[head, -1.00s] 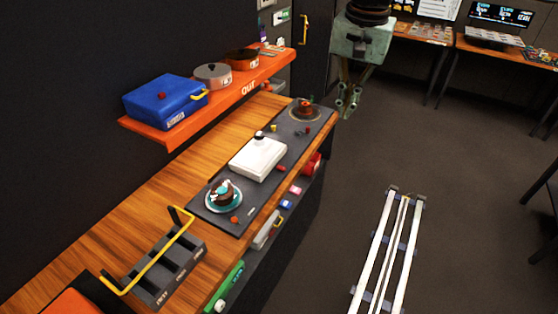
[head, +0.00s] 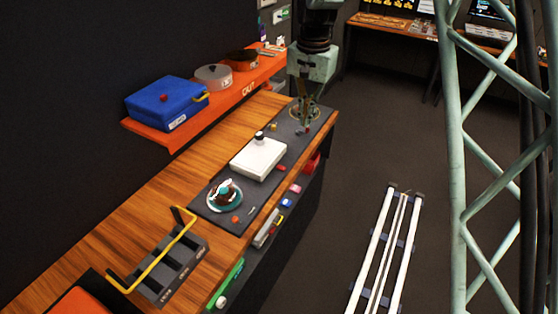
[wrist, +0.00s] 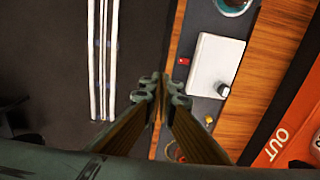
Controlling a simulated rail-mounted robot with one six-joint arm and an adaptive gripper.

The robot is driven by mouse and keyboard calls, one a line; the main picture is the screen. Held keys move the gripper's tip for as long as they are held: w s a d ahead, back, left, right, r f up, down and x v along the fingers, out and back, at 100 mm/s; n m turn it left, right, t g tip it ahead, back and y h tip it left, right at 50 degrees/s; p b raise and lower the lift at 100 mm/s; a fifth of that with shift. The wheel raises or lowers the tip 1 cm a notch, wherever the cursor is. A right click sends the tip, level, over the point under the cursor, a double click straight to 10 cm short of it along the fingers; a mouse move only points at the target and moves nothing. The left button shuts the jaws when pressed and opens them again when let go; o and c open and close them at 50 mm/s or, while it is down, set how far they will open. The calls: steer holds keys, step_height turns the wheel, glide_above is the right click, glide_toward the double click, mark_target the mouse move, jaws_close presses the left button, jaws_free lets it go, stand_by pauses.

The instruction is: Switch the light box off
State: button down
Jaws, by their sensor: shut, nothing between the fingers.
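The white box (head: 258,158), which I take to be the light box, lies flat on the dark panel (head: 242,206) with a black knob at its far end. It also shows in the wrist view (wrist: 214,66). A small red switch (head: 281,168) sits on the panel beside its right edge; the wrist view shows it too (wrist: 183,61). My gripper (head: 305,124) is shut and empty, pointing down over the far end of the panel, beyond the white box. In the wrist view my closed fingertips (wrist: 160,91) appear left of and below the white box and red switch, apart from both.
A trackball unit (head: 224,194) sits at the panel's near end. A yellow-handled grey rack (head: 172,269) stands nearer on the wooden bench. An orange shelf (head: 170,138) carries a blue box (head: 166,102) and pots. Floor rails (head: 384,252) lie right of the bench.

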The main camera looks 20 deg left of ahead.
steer(key=p, duration=0.2)
glide_above(280, 166)
step_height(280, 166, down, 10)
steer(key=shift+s+a+r+g, duration=0.1)
steer(key=shift+s+r+g, duration=0.05)
steer(key=shift+s+g, duration=0.15)
steer(key=shift+f, duration=0.2)
steer(key=shift+f+p, duration=0.95)
steer(key=shift+f, duration=5.85)
steer(key=shift+w+f+h, duration=0.1)
steer(key=shift+w+h, duration=0.1)
steer(key=shift+h, duration=0.1)
